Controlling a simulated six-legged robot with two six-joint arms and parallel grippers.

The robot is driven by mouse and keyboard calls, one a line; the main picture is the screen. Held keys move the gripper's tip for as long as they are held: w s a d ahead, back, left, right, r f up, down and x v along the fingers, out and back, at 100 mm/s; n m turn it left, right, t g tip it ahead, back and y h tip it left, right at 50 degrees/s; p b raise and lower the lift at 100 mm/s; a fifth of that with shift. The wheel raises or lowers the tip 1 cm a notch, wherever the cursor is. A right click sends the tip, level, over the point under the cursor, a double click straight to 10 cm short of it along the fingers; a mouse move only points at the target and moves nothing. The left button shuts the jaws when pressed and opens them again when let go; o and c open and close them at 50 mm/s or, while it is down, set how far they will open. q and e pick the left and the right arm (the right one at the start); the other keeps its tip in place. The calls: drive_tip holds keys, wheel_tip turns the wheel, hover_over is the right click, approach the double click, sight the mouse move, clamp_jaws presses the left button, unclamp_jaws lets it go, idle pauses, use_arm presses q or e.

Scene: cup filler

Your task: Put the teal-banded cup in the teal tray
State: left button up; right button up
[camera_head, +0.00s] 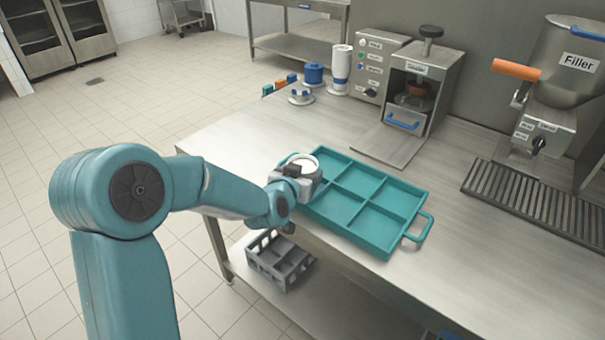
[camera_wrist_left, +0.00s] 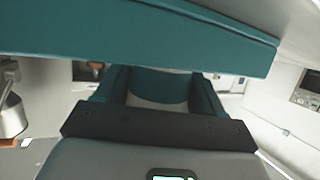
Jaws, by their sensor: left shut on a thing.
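The teal tray (camera_head: 388,249), divided into several compartments, lies on the steel table in the head view. My left gripper (camera_head: 300,172) is at the tray's left corner, shut on a cup (camera_head: 303,160) with a white rim, which stands upright. I cannot tell whether the cup touches the tray floor. In the left wrist view, a teal band (camera_wrist_left: 160,84) and white below it show between the fingers of the left gripper (camera_wrist_left: 158,92). A broad teal surface crosses the top of that view. The cup's lower part is hidden in the head view. My right gripper is out of view.
A blue-lidded item (camera_head: 313,73), a stack of white cups (camera_head: 341,66) and a blue-and-white item (camera_head: 301,97) stand at the back. A press machine (camera_head: 415,85), the filler (camera_head: 545,125) and a drain grate (camera_head: 540,205) are behind and right. A grey crate (camera_head: 280,265) sits below.

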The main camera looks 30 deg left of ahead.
use_arm(q)
drive_tip(key=shift+f, duration=0.2)
drive_tip(key=o, duration=1.2)
drive_tip(key=shift+s, duration=0.1)
drive_tip(key=b+v, duration=0.2)
drive_tip(key=v, duration=1.4)
drive_tip(key=shift+d, duration=0.1)
drive_tip(key=shift+s+r, duration=0.1)
